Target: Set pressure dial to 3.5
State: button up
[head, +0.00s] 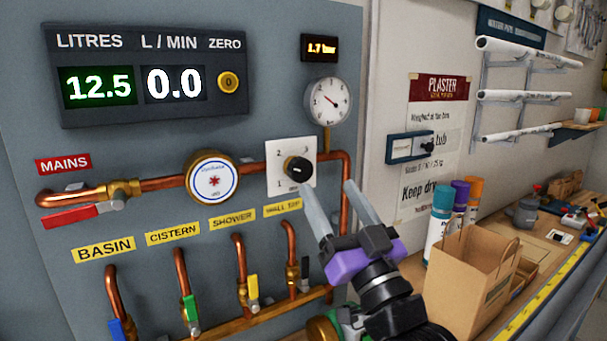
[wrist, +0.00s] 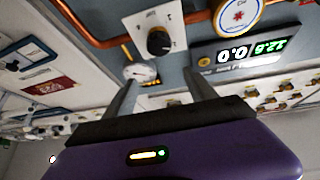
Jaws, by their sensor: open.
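The pressure dial is a black round knob (head: 297,169) on a white square plate (head: 279,153) marked with numbers, of which 1 and 2 can be read. Its exact setting is too small to tell. A small display (head: 319,48) above appears to read 1.7 bar. The round white gauge (head: 328,101) is below it. My gripper (head: 330,188) is open and empty, just below and right of the knob, apart from it. In the wrist view the knob (wrist: 158,41) lies beyond the open fingers (wrist: 160,80), with the gauge (wrist: 140,72) between them.
Copper pipe (head: 334,157) runs beside the plate. A round white meter (head: 212,181) sits left of it. Tap lines with coloured levers (head: 253,288) are below. A paper bag (head: 468,280) and spray cans (head: 455,215) stand on the bench at right.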

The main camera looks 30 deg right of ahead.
aim_at(302, 175)
jog(key=shift+n+g+y, duration=0.4)
jog(key=shift+g+y, duration=0.2)
jog(key=shift+g, duration=0.1)
jog(key=w, duration=0.3)
jog(key=w+p, duration=0.1)
jog(key=w, duration=0.2)
jog(key=w+p, duration=0.1)
jog(key=w, duration=0.2)
jog(key=shift+w+a+r, duration=0.15)
jog(key=shift+w+r, duration=0.05)
jog(key=shift+r, duration=0.2)
jog(key=c, duration=1.4)
